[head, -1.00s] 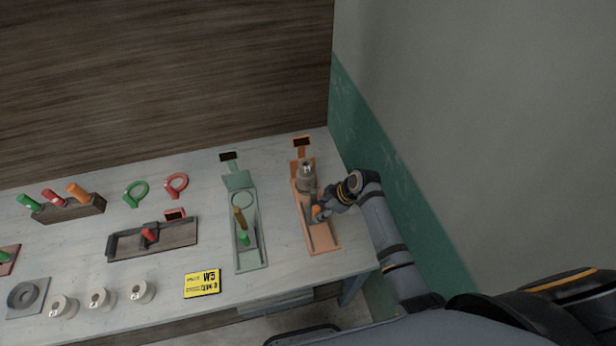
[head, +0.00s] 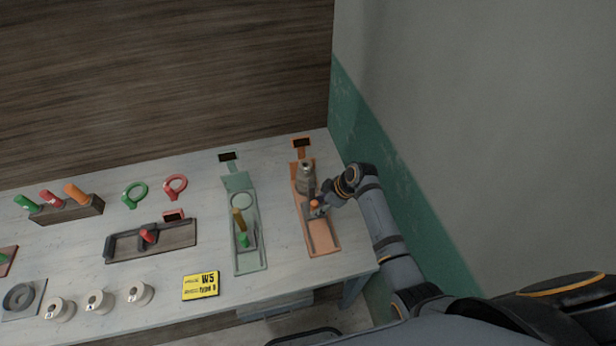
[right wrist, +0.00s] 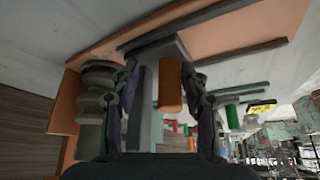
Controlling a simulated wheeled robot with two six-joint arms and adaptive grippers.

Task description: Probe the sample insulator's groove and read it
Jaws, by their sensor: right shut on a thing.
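The sample insulator (head: 306,178), a grey-brown ribbed piece, stands upright on the orange fixture (head: 322,238) at the right of the table. It shows at the left of the right wrist view (right wrist: 94,92). My right gripper (head: 319,208) is shut on the fixture's orange handle (head: 314,203), just in front of the insulator. In the right wrist view the handle (right wrist: 170,88) is between the two fingers. Whether the probe tip touches the groove is hidden. The small dark display (head: 302,143) behind the fixture shows no reading I can make out. My left gripper is out of view.
A green fixture (head: 251,260) with a green handle stands to the left. A yellow card (head: 201,286), several white spools, a dark wooden tray (head: 180,236), red and green rings and a handle rack (head: 82,212) lie further left. A wall rises close on the right.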

